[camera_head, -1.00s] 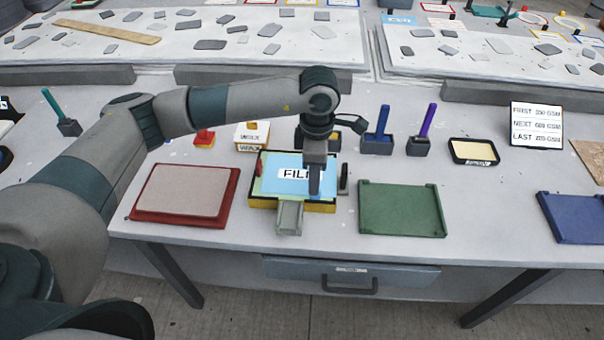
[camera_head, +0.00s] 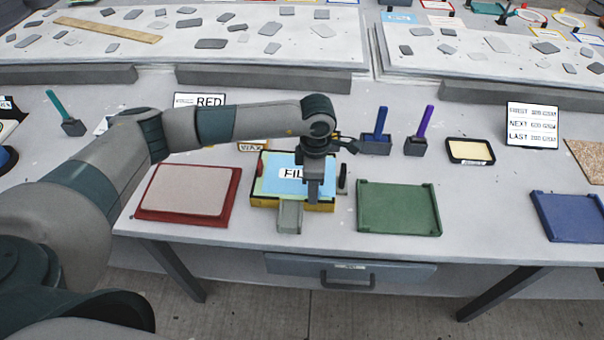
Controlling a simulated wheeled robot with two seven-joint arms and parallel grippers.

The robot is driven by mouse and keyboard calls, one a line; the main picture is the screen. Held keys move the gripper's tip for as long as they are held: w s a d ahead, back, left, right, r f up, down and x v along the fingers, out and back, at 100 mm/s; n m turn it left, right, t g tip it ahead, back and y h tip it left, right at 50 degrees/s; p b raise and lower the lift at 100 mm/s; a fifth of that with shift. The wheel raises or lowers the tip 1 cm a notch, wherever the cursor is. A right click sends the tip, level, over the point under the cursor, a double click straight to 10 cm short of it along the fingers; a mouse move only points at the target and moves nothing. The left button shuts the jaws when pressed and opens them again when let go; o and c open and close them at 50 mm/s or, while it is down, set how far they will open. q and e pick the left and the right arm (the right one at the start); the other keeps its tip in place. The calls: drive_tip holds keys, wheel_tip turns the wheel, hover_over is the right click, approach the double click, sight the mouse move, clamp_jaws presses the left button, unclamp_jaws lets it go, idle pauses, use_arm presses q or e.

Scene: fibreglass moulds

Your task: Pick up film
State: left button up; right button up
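The film (camera_head: 283,181) is a light blue sheet with a white label, partly covered, reading "FIL". It lies on a yellow and black tray (camera_head: 262,202) near the front middle of the table. My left gripper (camera_head: 313,198) points down over the film's right part and hides some of it and its label. I cannot tell whether its fingers touch the film or whether they are apart. My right gripper is not in view.
A red mould (camera_head: 230,181) lies left of the tray and a green mould (camera_head: 398,208) right of it. A blue mould (camera_head: 572,217) is far right. Tool holders (camera_head: 376,144) and a wax box (camera_head: 252,146) stand behind. A sign (camera_head: 532,126) stands at back right.

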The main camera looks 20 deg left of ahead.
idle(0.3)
use_arm(q)
clamp_jaws()
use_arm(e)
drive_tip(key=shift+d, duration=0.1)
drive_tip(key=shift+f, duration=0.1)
